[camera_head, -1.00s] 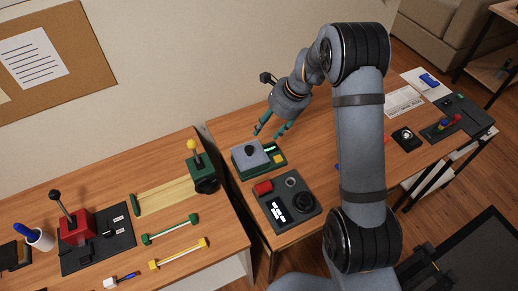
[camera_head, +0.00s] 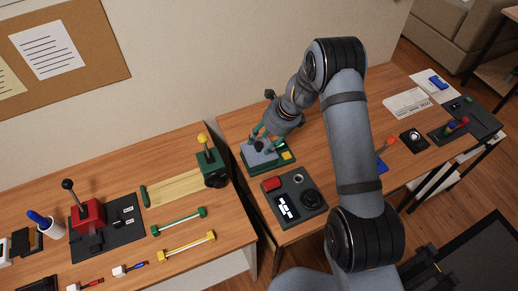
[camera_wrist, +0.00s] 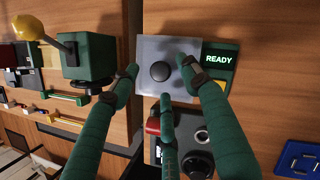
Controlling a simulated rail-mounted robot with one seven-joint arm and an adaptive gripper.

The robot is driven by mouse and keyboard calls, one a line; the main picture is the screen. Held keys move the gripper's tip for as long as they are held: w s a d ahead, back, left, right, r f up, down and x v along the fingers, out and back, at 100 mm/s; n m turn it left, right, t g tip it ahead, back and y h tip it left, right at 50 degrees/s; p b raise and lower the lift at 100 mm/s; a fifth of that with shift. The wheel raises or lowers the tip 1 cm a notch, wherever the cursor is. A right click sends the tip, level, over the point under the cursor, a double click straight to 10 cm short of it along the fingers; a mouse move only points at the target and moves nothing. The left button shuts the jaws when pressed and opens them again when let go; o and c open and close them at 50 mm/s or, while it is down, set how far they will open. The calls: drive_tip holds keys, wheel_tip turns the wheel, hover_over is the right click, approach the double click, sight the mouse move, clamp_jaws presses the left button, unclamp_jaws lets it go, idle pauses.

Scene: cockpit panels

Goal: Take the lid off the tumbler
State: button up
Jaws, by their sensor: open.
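The tumbler (camera_head: 289,163) is a low green box with a lit READY display and a yellow button. Its lid (camera_head: 257,158) is a grey square cover that sits flat on the left part of the box. In the wrist view the lid (camera_wrist: 150,86) has a round dark knob (camera_wrist: 160,71) at its middle. My gripper (camera_head: 267,139) is over the lid, partly hiding it in the head view. In the wrist view its green fingers are spread around the knob, with nothing held between them. I cannot tell whether they touch the lid.
A dark panel (camera_head: 296,210) with a red button and a dial stands just in front of the tumbler. A green box with a yellow-knobbed lever (camera_head: 210,163) is on the left table, across a gap. Table space right of the tumbler is fairly clear.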

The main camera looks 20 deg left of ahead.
drive_tip(key=shift+x, duration=1.05)
drive_tip(key=c, duration=1.1)
clamp_jaws()
